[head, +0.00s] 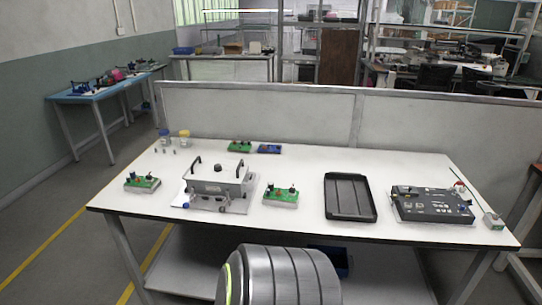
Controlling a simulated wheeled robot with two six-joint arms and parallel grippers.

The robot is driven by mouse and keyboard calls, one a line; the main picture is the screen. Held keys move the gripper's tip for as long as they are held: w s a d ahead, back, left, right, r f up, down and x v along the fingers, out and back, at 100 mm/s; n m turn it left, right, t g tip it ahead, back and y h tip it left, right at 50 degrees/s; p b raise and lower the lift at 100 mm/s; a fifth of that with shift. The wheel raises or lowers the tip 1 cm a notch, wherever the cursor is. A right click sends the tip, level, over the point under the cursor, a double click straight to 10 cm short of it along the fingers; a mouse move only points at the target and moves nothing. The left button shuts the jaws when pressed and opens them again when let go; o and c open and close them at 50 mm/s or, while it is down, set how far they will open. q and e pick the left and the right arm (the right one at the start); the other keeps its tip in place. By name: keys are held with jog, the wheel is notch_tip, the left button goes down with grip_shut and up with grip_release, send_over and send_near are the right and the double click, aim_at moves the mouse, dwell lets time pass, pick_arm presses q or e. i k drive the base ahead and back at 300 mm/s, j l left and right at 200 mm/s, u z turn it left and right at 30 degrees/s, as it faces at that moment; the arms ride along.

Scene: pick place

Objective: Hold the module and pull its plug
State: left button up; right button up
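No gripper shows in the head view. Several small circuit modules lie on the white table. A green module on a grey base (142,183) is at the left, and a similar green module (280,196) is near the middle. A green board (239,147) and a blue board (269,149) lie at the back. At the right is a larger black module (431,205) with small parts on top. A thin cord seems to run beside it to a small grey block (494,221). I cannot tell which module is meant, and no plug can be made out clearly.
The white table (330,236) carries a grey metal fixture with black handles (216,180) and an empty black tray (350,198). Small jars (184,137) stand at the back left. A grey partition (260,110) closes off the far side. The front edge strip is mostly clear.

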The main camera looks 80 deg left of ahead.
aim_at(137, 184)
jog(key=j+u, duration=0.15)
jog(key=u, duration=0.3)
jog(key=j+u, duration=0.15)
jog(key=u, duration=0.3)
jog(key=j+u, duration=0.2)
jog(key=u, duration=0.25)
jog(key=j+u, duration=0.15)
jog(key=u, duration=0.3)
jog(key=i+j+u, duration=0.25)
jog(key=j, duration=0.35)
jog(key=i+j+u, duration=0.25)
jog(key=j, duration=0.25)
jog(key=i+j+u, duration=0.3)
jog(key=i+j, duration=0.15)
jog(key=i+j+u, duration=0.1)
jog(key=u, duration=0.4)
jog(key=i+j+u, duration=0.1)
jog(key=u, duration=0.4)
jog(key=z, duration=0.85)
jog(key=j+z, duration=0.85)
jog(key=k+j+z, duration=0.2)
jog(key=j+z, duration=0.2)
jog(key=k+j+z, duration=0.15)
jog(key=j+z, duration=0.3)
